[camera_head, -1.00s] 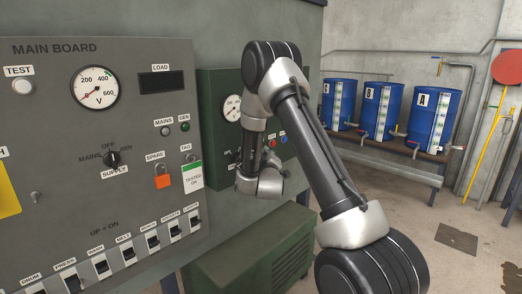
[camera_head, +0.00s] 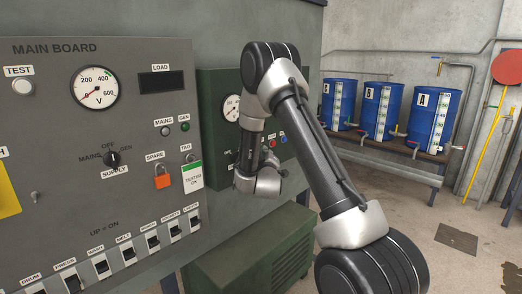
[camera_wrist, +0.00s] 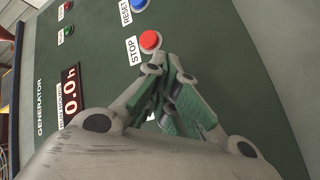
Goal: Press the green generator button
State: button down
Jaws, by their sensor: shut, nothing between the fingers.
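The generator panel (camera_head: 215,105) is a dark green box right of the grey main board, and it fills most of the wrist view (camera_wrist: 225,55). The green generator button is not visible; my fingers cover part of the panel. A red STOP button (camera_wrist: 151,40) and a blue RESET button (camera_wrist: 139,4) show in the wrist view. My gripper (camera_wrist: 172,62) is shut and empty, its fingertips just below the red button in the picture. Whether they touch the panel, I cannot tell. A white label (camera_wrist: 151,117) shows partly between the fingers. In the head view my arm hides the gripper.
An hour display (camera_wrist: 70,92) reads 0.0 h, near two small lamps. A green ribbed housing (camera_head: 250,250) is below. Blue drums (camera_head: 385,108) stand at the back right.

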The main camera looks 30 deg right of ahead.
jog(key=shift+w, duration=0.1)
dwell(0.3)
jog(key=shift+s+d, duration=0.25)
jog(key=shift+s, duration=0.6)
jog(key=shift+s+d, duration=0.3)
jog(key=shift+s, duration=0.5)
jog(key=shift+s+d, duration=0.25)
jog(key=shift+s, duration=0.5)
jog(key=shift+s+d, duration=0.3)
jog(key=shift+s, duration=0.5)
